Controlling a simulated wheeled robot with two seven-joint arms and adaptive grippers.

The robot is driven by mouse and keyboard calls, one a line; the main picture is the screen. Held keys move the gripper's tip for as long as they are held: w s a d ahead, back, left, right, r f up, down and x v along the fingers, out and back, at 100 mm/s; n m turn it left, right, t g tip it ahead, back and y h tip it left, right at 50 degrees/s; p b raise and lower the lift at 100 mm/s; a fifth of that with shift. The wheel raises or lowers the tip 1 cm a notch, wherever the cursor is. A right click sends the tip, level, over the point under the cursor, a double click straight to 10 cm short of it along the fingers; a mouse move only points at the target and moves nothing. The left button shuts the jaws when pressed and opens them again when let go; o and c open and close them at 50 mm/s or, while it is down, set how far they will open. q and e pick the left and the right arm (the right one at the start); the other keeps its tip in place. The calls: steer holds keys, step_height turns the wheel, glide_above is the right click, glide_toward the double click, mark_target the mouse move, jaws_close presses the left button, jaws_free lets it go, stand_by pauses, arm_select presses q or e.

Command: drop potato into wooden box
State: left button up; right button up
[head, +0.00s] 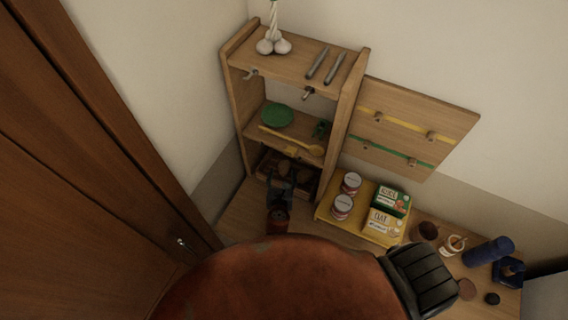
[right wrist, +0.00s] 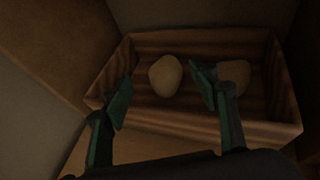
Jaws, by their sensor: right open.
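The wooden box (right wrist: 205,42) is on the bottom level of the shelf unit; in the head view its dark wood shows partly behind my gripper. Two pale potatoes lie inside it in the right wrist view: one potato (right wrist: 165,76) shows between my fingers, and the other potato (right wrist: 236,74) is partly hidden behind the right-hand finger. My right gripper (head: 280,186) is open at the box's front, its fingers reaching over the near side. Nothing is held between the fingers. My left gripper is not in view.
The wooden shelf unit (head: 236,120) rises over the box, with a green plate (head: 277,115) and a yellow spoon (head: 300,143) above. Cans (head: 342,207) and cartons (head: 383,221) stand on a yellow tray to the right. A brown door (head: 90,180) is close on the left.

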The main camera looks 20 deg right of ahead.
steer(key=p+v, duration=0.2)
steer(key=v, duration=0.2)
steer(key=shift+s+a+r, duration=0.1)
steer(key=shift+s+r, duration=0.05)
steer(key=shift+s, duration=0.25)
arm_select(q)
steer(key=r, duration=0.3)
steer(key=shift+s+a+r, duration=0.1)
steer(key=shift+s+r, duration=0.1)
arm_select(e)
steer(key=shift+s+a+r, duration=0.2)
steer(key=shift+s, duration=0.25)
steer(key=shift+w, duration=0.1)
